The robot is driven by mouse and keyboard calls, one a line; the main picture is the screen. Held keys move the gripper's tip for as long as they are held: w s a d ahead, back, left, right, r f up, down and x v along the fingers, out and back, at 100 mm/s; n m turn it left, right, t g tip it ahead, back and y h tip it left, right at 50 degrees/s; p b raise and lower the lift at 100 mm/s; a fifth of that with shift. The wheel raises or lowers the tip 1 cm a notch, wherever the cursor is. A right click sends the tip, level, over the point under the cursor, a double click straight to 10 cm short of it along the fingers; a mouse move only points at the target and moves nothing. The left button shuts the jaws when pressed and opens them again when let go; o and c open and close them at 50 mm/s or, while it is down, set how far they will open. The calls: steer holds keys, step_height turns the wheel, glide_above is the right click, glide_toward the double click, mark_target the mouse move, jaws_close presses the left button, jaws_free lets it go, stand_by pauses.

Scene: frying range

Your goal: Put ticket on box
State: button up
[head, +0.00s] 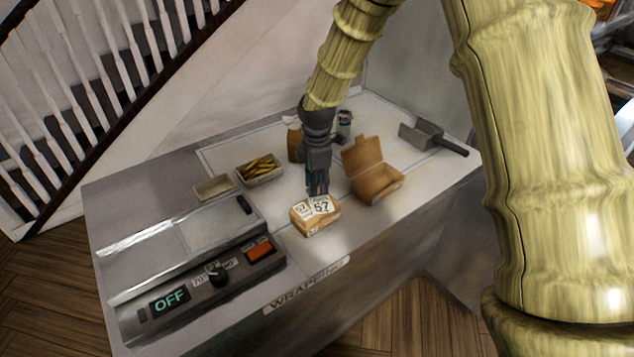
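A small tan closed box (318,226) sits on the wrapping counter near its front edge, in the middle of the head view. A white ticket (322,206) marked 57 is at the top of this box, right below my gripper. A second white patch marked 57 (301,210) shows at its left on the box. My gripper (318,194) points straight down over the box, with its fingertips at the ticket's upper edge. I cannot tell whether the fingers grip the ticket, or whether it rests fully on the box.
An open brown carton (376,186) stands close at the right. A tray of fries (262,178), an empty tray (214,188) and a brown bottle (294,142) are behind left. A dark scoop (432,138) lies back right. A wrapping machine (195,270) reading OFF fills the left.

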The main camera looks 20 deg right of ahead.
steer(key=shift+r, duration=0.1)
step_height(320, 180, up, 12)
steer(key=b, duration=0.4)
stand_by(0.4)
steer(key=shift+r, duration=0.1)
